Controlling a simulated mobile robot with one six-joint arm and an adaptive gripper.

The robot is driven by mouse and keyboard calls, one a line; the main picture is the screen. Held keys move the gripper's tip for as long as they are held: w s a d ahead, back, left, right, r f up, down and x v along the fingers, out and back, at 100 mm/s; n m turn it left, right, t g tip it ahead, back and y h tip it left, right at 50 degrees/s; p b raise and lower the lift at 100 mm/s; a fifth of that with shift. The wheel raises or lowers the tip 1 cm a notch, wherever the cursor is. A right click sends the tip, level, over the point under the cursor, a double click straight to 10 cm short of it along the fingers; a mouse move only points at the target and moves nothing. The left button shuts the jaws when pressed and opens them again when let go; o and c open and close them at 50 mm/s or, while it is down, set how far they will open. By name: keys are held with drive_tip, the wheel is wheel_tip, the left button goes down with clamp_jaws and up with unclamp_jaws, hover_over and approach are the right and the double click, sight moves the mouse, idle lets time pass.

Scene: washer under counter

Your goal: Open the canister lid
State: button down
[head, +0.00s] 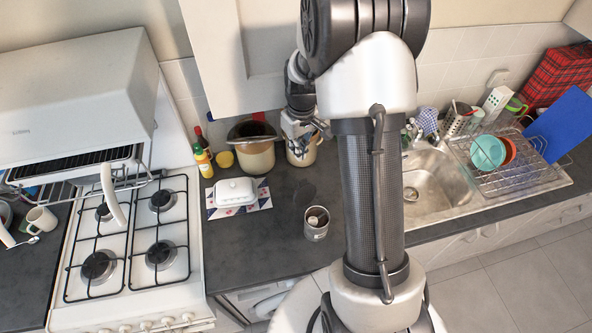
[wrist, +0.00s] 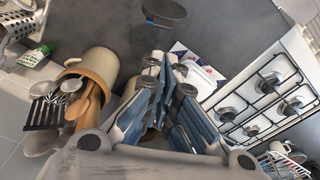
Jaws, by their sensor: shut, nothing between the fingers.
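A cream canister (head: 256,158) with a brown rim stands upright on the dark counter, right of the stove. Its top looks dark, with a brown bar across it; I cannot tell how its lid sits. My gripper (head: 299,130) is to the right of the canister top, in front of the utensil crock. In the wrist view my gripper (wrist: 168,78) has its blue-grey fingers shut and empty. They hide most of what lies behind them, and the canister is not clear there.
A utensil crock (wrist: 97,66) with spoons stands close by the fingers. A small metal pot (head: 316,225) stands at the counter front. A white butter dish (head: 235,191) lies on a patterned mat. A yellow bottle (head: 203,163) is by the stove (head: 130,245). The sink (head: 430,185) is right.

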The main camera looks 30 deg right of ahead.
hover_over(305, 193)
drive_tip(key=w, duration=0.5)
wheel_tip(305, 193, down, 12)
drive_tip(key=shift+a+r+p, duration=0.2)
drive_tip(key=shift+a+p, duration=0.1)
drive_tip(key=shift+p, duration=0.15)
drive_tip(key=shift+s, duration=0.15)
drive_tip(key=s+b, duration=0.1)
drive_tip(key=s+r+b, duration=0.1)
drive_tip(key=s, duration=0.1)
drive_tip(key=s+b, duration=0.1)
drive_tip(key=s, duration=0.1)
drive_tip(key=shift+d+r, duration=0.2)
drive_tip(key=shift+d, duration=0.1)
drive_tip(key=shift+w, duration=0.1)
